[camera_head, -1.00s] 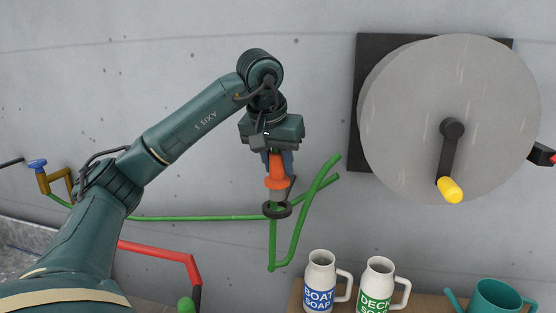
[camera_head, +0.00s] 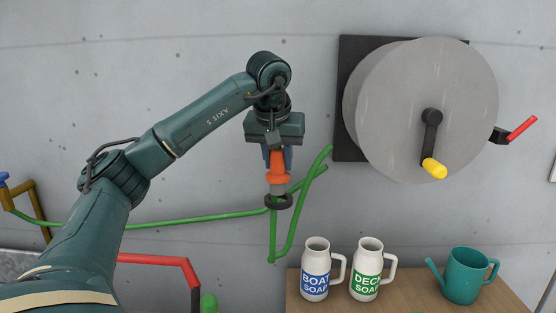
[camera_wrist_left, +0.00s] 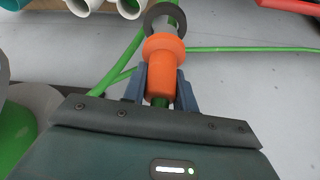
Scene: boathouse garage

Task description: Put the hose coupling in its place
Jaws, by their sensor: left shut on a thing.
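The hose coupling (camera_head: 277,175) is an orange collar with a grey lower part and a dark ring round its lower end. It hangs upright from my left gripper (camera_head: 277,158), which points down in front of the wall. In the left wrist view, the two blue-grey fingers of my left gripper (camera_wrist_left: 162,90) are shut on either side of the orange coupling (camera_wrist_left: 163,62). A green hose (camera_head: 200,217) passes behind the coupling and bends there; I cannot tell how it joins it. My right gripper is not in view.
A large grey hose reel (camera_head: 395,95) with a yellow-handled crank (camera_head: 434,168) is on the wall, right of my gripper. A red-handled lever (camera_head: 521,130) is beside the reel.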

